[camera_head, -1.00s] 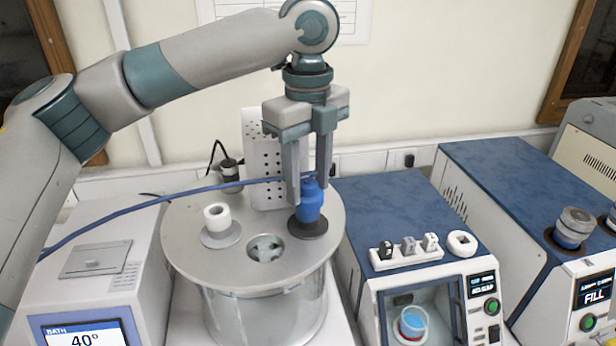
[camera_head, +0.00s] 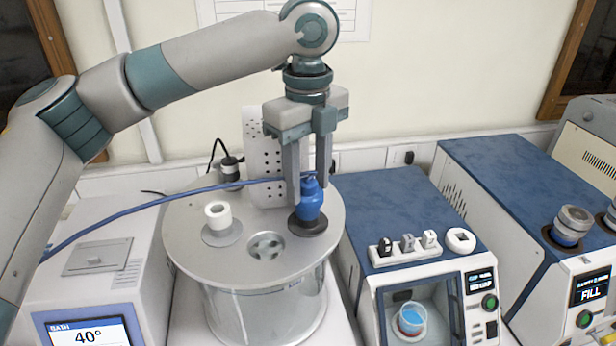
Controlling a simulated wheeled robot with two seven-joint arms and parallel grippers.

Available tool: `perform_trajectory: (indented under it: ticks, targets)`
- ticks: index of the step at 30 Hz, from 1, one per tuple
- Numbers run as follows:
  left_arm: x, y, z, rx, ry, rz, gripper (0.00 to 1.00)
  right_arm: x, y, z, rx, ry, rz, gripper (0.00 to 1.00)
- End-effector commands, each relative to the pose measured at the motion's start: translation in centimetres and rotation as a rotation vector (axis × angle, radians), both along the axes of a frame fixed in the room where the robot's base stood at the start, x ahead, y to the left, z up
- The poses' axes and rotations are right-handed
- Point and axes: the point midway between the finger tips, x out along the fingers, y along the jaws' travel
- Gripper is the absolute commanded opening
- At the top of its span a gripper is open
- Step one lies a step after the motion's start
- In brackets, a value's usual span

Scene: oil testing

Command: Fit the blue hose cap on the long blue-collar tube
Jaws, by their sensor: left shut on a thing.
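The blue hose cap (camera_head: 309,201) is upright at the right side of the round metal bath lid (camera_head: 205,265), over a dark ring (camera_head: 308,228). A blue hose (camera_head: 150,203) runs from its top off to the left. My left gripper (camera_head: 308,190) points straight down and is shut on the cap's upper part, with one finger on each side. The long blue-collar tube is not clearly visible; the cap and ring hide whatever is beneath. My right gripper is not in view.
A white collar (camera_head: 218,214) stands on the lid's left, and an open hole (camera_head: 266,246) is at its front. A perforated panel (camera_head: 262,150) rises behind. Blue-topped machines (camera_head: 395,205) stand to the right, and a white bath controller (camera_head: 95,262) to the left.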

Motion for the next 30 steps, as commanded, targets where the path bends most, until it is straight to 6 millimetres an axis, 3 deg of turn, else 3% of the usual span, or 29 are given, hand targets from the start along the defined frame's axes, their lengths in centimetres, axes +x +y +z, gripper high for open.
perform_trajectory:
  ticks: [17, 18, 19, 30]
  targets:
    - [0.00, 0.01, -1.00, 0.000, 0.001, 0.000, 0.19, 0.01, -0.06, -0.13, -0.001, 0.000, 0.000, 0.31]
    - [-0.01, 0.01, -1.03, -0.001, 0.001, 0.000, 0.42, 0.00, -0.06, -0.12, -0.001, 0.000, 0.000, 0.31]
    - [0.00, 0.01, -1.00, 0.000, 0.000, 0.000, 0.48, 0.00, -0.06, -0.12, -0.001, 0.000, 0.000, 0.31]
    - [0.01, 0.00, -0.83, 0.000, 0.000, 0.000, 0.48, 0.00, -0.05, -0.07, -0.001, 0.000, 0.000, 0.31]
